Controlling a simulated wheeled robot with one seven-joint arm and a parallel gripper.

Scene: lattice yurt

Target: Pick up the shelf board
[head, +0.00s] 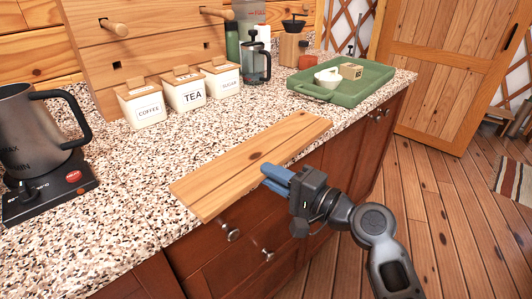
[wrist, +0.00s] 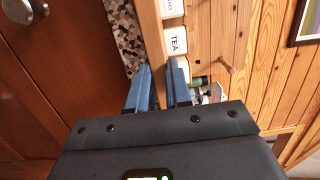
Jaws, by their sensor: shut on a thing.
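The shelf board (head: 245,160) is a long, light wooden plank with a few dark knots. In the head view it lies along the front of the speckled counter, with its near edge reaching over the counter's front. I cannot tell whether it rests on the counter or is slightly raised. My gripper (head: 272,178) has its blue fingers at the middle of the board's near long edge. In the wrist view the board's edge (wrist: 150,40) runs between the two fingers of my gripper (wrist: 160,80), which is shut on it. The lower finger is partly hidden in the head view.
Coffee, tea (head: 188,92) and sugar boxes, a French press (head: 256,62) and a green tray (head: 340,86) with a cup stand behind the board. Cabinet fronts (head: 260,240) drop below the counter.

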